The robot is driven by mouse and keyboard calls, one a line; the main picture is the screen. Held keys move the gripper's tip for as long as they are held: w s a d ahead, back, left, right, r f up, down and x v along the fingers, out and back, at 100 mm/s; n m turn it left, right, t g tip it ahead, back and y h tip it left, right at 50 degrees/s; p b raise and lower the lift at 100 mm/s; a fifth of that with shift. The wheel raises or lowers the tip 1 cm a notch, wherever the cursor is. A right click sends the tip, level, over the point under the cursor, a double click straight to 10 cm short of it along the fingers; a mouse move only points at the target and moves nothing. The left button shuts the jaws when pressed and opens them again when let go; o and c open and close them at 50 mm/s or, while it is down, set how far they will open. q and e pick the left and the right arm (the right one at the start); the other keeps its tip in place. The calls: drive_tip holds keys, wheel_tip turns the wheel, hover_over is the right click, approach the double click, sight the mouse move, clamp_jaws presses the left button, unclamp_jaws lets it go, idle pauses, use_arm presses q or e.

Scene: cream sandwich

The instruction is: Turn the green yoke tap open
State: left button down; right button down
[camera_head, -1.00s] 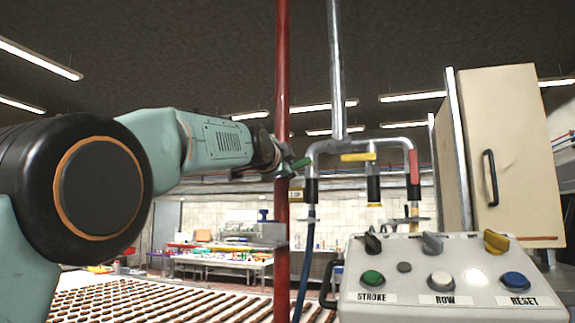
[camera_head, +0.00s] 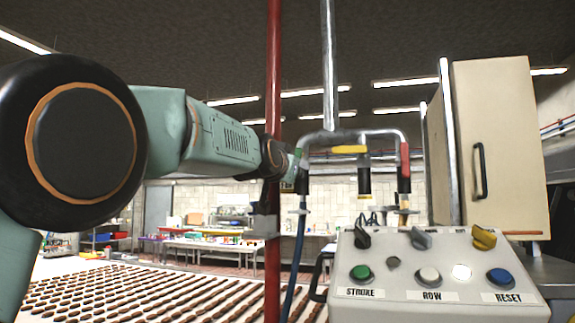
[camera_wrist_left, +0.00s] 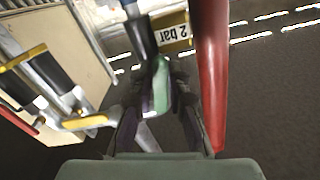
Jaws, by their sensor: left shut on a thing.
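The green yoke tap (camera_wrist_left: 161,88) sits between the fingers of my left gripper (camera_wrist_left: 160,100) in the left wrist view, and the gripper is shut on it. In the head view my left gripper (camera_head: 293,160) reaches past the red pole to the left end of the pipe yoke (camera_head: 345,135). There the tap is mostly hidden by the gripper. The yellow tap (camera_head: 349,149) lies level along the pipe, and the red tap (camera_head: 405,155) hangs downward on the right branch. My right gripper is not in view.
A red pole (camera_head: 273,220) stands close beside my left gripper. A control box (camera_head: 437,265) with buttons and knobs is at the lower right, with a beige cabinet (camera_head: 500,150) behind it.

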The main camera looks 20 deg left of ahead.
use_arm(q)
drive_tip(key=shift+d+f+n+p, duration=0.2)
drive_tip(key=shift+d+n+p, duration=0.1)
drive_tip(key=shift+n, duration=0.45)
drive_tip(key=shift+d+f+n+p, duration=0.2)
drive_tip(key=shift+d+n, duration=0.1)
drive_tip(key=shift+n, duration=0.45)
drive_tip(key=c, duration=1.3)
unclamp_jaws()
drive_tip(key=shift+r, duration=0.15)
drive_tip(key=shift+r, duration=0.1)
drive_tip(key=shift+s, duration=3.75)
drive_tip(key=shift+w, duration=0.1)
